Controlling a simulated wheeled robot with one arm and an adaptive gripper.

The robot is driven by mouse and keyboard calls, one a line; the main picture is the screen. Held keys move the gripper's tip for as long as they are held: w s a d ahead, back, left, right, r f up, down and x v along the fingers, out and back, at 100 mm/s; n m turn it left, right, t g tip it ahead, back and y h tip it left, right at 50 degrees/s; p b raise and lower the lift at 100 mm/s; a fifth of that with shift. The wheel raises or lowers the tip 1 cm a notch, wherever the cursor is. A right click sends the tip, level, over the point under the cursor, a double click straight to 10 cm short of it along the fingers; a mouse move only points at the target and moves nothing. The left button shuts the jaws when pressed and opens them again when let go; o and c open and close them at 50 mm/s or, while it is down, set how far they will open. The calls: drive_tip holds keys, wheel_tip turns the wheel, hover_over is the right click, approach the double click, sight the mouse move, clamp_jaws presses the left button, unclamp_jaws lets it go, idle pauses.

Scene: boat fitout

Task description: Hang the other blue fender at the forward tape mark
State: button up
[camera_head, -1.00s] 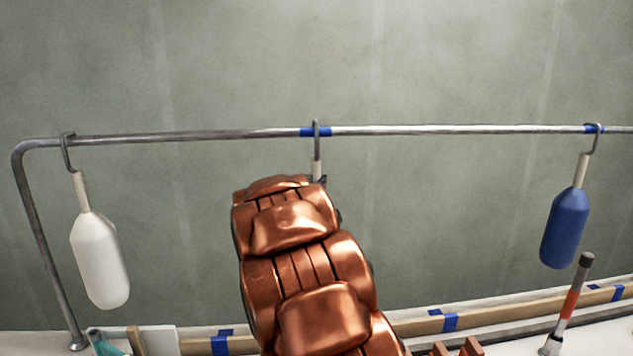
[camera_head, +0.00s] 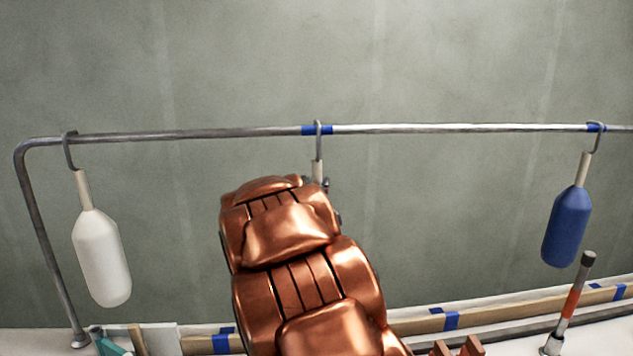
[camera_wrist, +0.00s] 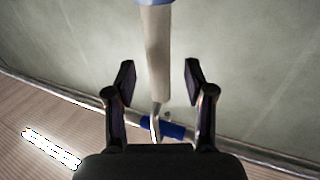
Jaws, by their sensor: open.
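A fender hangs by its grey hook (camera_head: 318,136) over the rail (camera_head: 440,128) at the middle blue tape mark (camera_head: 309,130). My copper arm hides its body in the head view. In the wrist view its pale neck (camera_wrist: 157,60) runs between my open gripper's fingers (camera_wrist: 160,75), with visible space on both sides. A sliver of its blue body (camera_wrist: 152,2) shows at the top edge. The hook and blue tape (camera_wrist: 172,130) lie below the fingers. Another blue fender (camera_head: 567,226) hangs at the right tape mark (camera_head: 595,127).
A white fender (camera_head: 101,257) hangs at the rail's left end. A post with an orange band (camera_head: 571,303) stands at lower right. Tape-marked wooden strips (camera_head: 415,326) run along the bottom. The rail is clear between the hung fenders.

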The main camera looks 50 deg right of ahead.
drive_tip(key=v, duration=0.8)
drive_tip(key=shift+a, duration=0.15)
drive_tip(key=shift+a+f, duration=0.1)
drive_tip(key=w+a+f+n+t+y, duration=0.2)
drive_tip(key=w+a+f+y, duration=0.15)
drive_tip(key=a, duration=0.35)
drive_tip(key=w+a+f+n+t+y, duration=0.1)
drive_tip(key=w+a+f+n+y, duration=0.1)
drive_tip(key=a+f+y, duration=0.3)
drive_tip(key=s+a+f+n+g+y, duration=0.1)
drive_tip(key=s+a+f+n+y, duration=0.15)
drive_tip(key=a, duration=0.55)
drive_tip(key=s+a+f+n+g+y, duration=0.1)
drive_tip(key=s+a+f+n+y, duration=0.15)
drive_tip(key=a, duration=0.45)
drive_tip(key=s+a+f+n+g+y, duration=0.25)
drive_tip(key=s+a+f+g, duration=0.3)
drive_tip(key=s+a, duration=0.55)
drive_tip(key=s+d+f+g, duration=0.2)
drive_tip(key=s+g, duration=0.3)
drive_tip(key=s, duration=1.5)
drive_tip(key=shift+d+n+g, duration=0.25)
drive_tip(key=shift+n+g, duration=0.1)
drive_tip(key=shift+n, duration=0.1)
drive_tip(key=shift+f, duration=0.15)
